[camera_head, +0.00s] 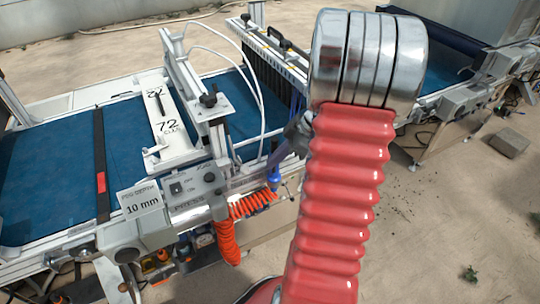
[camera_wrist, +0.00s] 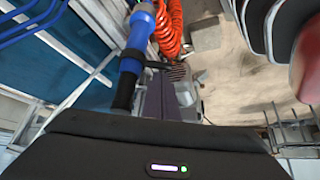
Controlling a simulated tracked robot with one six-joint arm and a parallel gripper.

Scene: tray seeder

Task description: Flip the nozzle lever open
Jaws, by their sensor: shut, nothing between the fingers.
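The blue nozzle (camera_wrist: 136,48) with a black end piece slants down the upper left of the wrist view, beside an orange coiled hose. In the head view the blue nozzle (camera_head: 274,174) hangs at the front of the seeder, by the orange hose (camera_head: 252,205). A dark bar crosses by the nozzle in the wrist view; I cannot tell whether it is the lever. My gripper (camera_wrist: 176,76) is shut and empty, just right of the nozzle. Its black housing fills the bottom of that view. My red arm hides most of it in the head view.
The seeder's blue belt (camera_head: 50,165) and white frame lie left of my arm. A control box (camera_head: 190,187) is at its front edge. Another machine (camera_head: 465,100) stands at the right. Sandy floor (camera_head: 440,220) is open at the lower right, with a block (camera_head: 509,142) on it.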

